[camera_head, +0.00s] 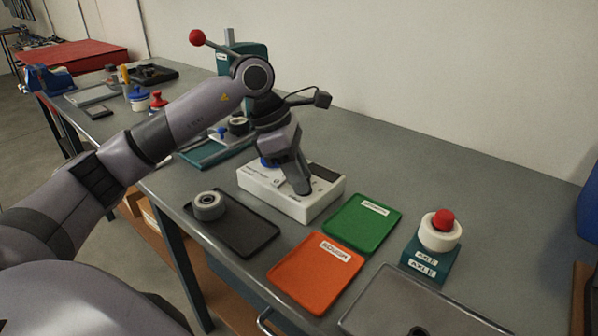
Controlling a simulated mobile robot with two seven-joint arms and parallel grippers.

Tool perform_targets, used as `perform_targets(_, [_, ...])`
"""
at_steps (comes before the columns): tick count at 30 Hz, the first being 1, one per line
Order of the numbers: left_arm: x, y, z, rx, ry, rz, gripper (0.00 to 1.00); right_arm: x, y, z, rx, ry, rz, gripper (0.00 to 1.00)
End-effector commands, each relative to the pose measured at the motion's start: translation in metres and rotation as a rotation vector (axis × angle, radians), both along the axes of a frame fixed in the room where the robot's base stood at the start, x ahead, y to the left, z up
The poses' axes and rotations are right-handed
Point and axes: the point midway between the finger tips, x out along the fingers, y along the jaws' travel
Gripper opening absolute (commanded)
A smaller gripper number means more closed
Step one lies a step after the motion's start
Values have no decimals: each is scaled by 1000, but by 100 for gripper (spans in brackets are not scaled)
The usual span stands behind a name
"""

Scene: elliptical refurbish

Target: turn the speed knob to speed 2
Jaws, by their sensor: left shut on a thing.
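A white control box (316,207) with a dark panel on its top stands on the grey workbench. My left gripper (290,187) points down over the top of the box. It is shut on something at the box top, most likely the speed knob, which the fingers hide. A small blue part (266,162) shows behind the gripper on the box. The knob's pointer and the speed marks cannot be read from here. My right gripper is not in view.
A dark tray (250,238) with a grey ring (208,205), an orange tray (316,272) and a green tray (362,222) lie in front of the box. A lever with a red ball (197,37) rises behind my arm.

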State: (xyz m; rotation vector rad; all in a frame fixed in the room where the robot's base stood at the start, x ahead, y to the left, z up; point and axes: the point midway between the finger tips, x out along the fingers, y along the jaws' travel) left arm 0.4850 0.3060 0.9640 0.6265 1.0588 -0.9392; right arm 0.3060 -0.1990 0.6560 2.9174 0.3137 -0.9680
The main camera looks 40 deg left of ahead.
Motion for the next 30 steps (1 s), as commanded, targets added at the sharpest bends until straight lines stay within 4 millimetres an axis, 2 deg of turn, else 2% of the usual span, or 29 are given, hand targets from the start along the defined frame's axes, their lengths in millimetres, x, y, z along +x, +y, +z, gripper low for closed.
perform_targets(12, [2,0,1,0,-3,-170,0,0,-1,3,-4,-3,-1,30])
perform_targets(27, [2,1,1,-1,-4,-187,0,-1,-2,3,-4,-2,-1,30])
perform_targets(28, [2,1,1,-1,-4,-187,38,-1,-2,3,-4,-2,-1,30])
perform_targets(29, [2,1,1,0,-3,-187,48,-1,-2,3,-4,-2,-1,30])
perform_targets(30, [2,1,1,0,-3,-187,53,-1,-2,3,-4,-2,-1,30])
